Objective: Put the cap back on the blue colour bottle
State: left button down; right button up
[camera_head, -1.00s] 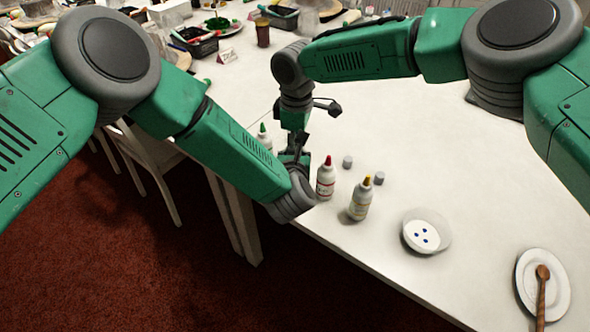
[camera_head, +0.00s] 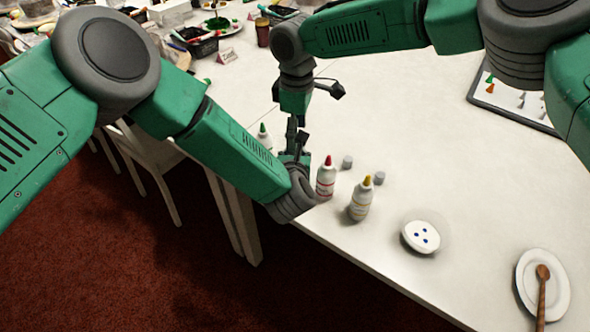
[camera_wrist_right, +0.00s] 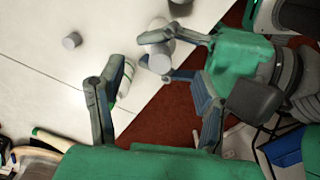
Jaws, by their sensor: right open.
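My left gripper (camera_head: 296,157) is at the table edge, beside the red-tipped bottle (camera_head: 326,178). In the wrist view its fingers (camera_wrist_right: 180,58) close around a pale bottle-like body (camera_wrist_right: 157,36) whose near end is a grey round cap-like piece (camera_wrist_right: 160,63). No blue shows on it, and the fingers partly hide it. My right gripper (camera_wrist_right: 152,100) is open and empty, with this piece and a white bottle (camera_wrist_right: 126,80) showing beyond its fingers. In the head view the right gripper (camera_head: 312,98) is just above the left one.
Two grey caps (camera_head: 347,162) (camera_head: 379,178) stand on the table. Yellow-tipped (camera_head: 361,198) and green-tipped (camera_head: 263,138) bottles stand near its edge. A dish with blue dots (camera_head: 421,237), a plate with a wooden spoon (camera_head: 529,273) and a tray of coloured cones (camera_head: 508,106) lie rightward.

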pick_arm(q)
jog(key=shift+s+f, duration=0.25)
jog(key=shift+f, duration=0.1)
pick_arm(e)
jog(key=shift+r, duration=0.1)
notch_tip(320, 180, up, 12)
dwell(0.4)
pick_arm(q)
jog(key=c, duration=1.4)
grip_release()
jog(key=shift+o, duration=0.2)
jog(key=shift+w+r, duration=0.1)
jog(key=shift+w, duration=0.1)
pick_arm(e)
jog(key=shift+w+f, duration=0.15)
jog(key=shift+f, duration=0.1)
pick_arm(q)
jog(key=v, duration=1.1)
jog(key=shift+s+r, duration=0.25)
jog(key=shift+s, duration=0.1)
